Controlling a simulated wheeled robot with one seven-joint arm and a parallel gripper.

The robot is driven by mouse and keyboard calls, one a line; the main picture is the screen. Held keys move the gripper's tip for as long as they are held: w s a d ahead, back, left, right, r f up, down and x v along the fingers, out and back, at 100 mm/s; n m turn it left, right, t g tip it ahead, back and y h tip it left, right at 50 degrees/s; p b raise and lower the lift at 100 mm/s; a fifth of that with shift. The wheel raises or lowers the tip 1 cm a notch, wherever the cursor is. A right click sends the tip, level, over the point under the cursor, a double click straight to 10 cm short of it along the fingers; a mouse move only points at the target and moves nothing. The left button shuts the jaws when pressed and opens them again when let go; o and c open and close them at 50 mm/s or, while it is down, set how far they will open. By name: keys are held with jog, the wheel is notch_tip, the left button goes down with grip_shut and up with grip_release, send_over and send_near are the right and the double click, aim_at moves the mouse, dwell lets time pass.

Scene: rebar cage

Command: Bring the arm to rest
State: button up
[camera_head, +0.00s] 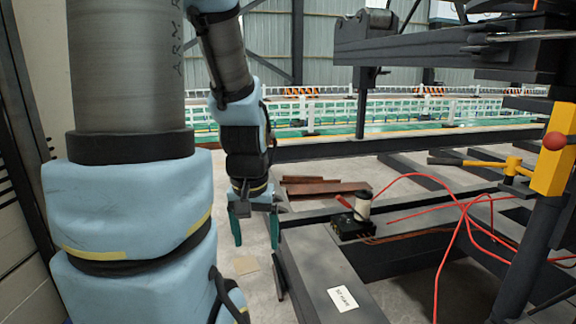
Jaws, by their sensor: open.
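My arm hangs down on the left of the view, with large grey and light blue links close to the camera. My gripper (255,227) is at the lower end of the arm and points down. Its two teal fingers are spread apart, with nothing seen between them. It is just left of a dark steel beam (322,268); I cannot tell how far above the floor it is.
A white spool on a dark block (356,217) stands right of my gripper. Red cables (462,215) loop across the right side. Rusty steel plates (325,187) lie behind. A yellow bracket (552,165) is at the right.

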notch_tip(320, 180, up, 14)
jog(key=p, duration=1.4)
jog(key=shift+r, duration=0.2)
jog(key=shift+s, duration=0.1)
dwell(1.5)
